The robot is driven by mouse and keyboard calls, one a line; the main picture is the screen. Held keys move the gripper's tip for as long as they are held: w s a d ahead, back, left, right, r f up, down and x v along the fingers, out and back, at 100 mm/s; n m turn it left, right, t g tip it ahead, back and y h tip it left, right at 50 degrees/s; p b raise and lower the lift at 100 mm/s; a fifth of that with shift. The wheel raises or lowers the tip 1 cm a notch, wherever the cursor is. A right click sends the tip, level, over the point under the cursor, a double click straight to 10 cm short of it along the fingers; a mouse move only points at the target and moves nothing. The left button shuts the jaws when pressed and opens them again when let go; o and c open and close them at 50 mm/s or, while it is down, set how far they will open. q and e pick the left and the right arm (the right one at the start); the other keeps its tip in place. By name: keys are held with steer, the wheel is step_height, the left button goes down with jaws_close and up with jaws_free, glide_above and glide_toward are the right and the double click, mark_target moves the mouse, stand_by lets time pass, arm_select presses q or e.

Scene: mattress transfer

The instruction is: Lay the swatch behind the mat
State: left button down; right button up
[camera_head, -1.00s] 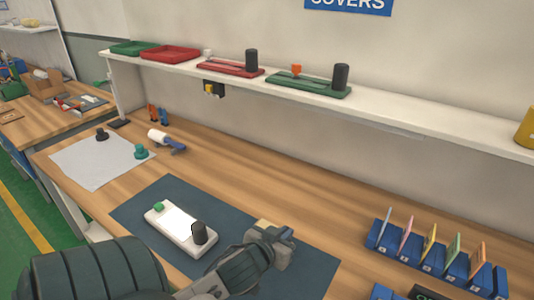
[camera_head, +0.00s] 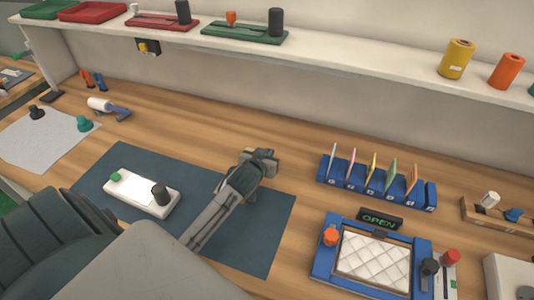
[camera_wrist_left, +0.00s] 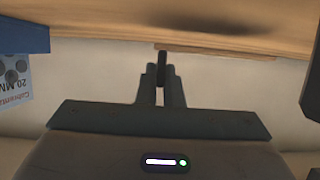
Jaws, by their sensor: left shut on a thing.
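The dark blue mat (camera_head: 258,232) lies flat on the wooden bench. My left gripper (camera_head: 267,158) reaches over the mat's right part, with its tip near the far right edge. It is shut on a small, thin thing; the swatch seems to be this thing, but it is mostly hidden by the fingers. In the left wrist view the closed fingers (camera_wrist_left: 162,75) have a thin tan strip (camera_wrist_left: 220,52) at their tips, seen nearly edge-on. My right gripper is not in view.
A white device (camera_head: 142,193) with a black knob lies on the mat's left. A blue rack (camera_head: 376,188) of coloured cards and a blue frame (camera_head: 324,262) with a quilted pad stand to the right. Bare bench lies behind the mat, below the shelf (camera_head: 330,72).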

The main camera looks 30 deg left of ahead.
arm_select(q)
steer(key=shift+f, duration=0.45)
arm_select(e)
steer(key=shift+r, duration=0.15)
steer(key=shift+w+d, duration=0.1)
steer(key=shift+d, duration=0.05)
arm_select(q)
steer(key=shift+f, duration=0.1)
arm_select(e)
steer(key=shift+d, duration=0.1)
